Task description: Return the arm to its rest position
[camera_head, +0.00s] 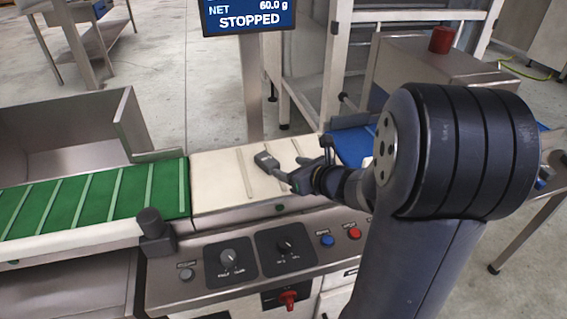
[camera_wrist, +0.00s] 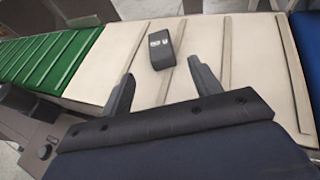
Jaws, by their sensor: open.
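My gripper (camera_head: 306,162) is over the white belt section of the weigher, reaching in from the right in the head view. In the wrist view my gripper (camera_wrist: 162,74) shows two dark fingers spread apart with nothing between them. A small dark block (camera_wrist: 161,49) with white markings lies on the white belt (camera_wrist: 233,60) just beyond the fingertips, apart from them. The block (camera_head: 266,160) also shows in the head view, left of the fingers on the white belt (camera_head: 215,185). My arm hides part of the belt's right side.
A green ribbed belt (camera_head: 100,200) adjoins at left, a blue belt (camera_head: 350,147) at right. A control panel (camera_head: 262,255) with knobs and buttons runs along the front. A display (camera_head: 248,14) reads "60.0 g STOPPED". A red cylinder (camera_head: 442,39) stands on a cabinet at back right.

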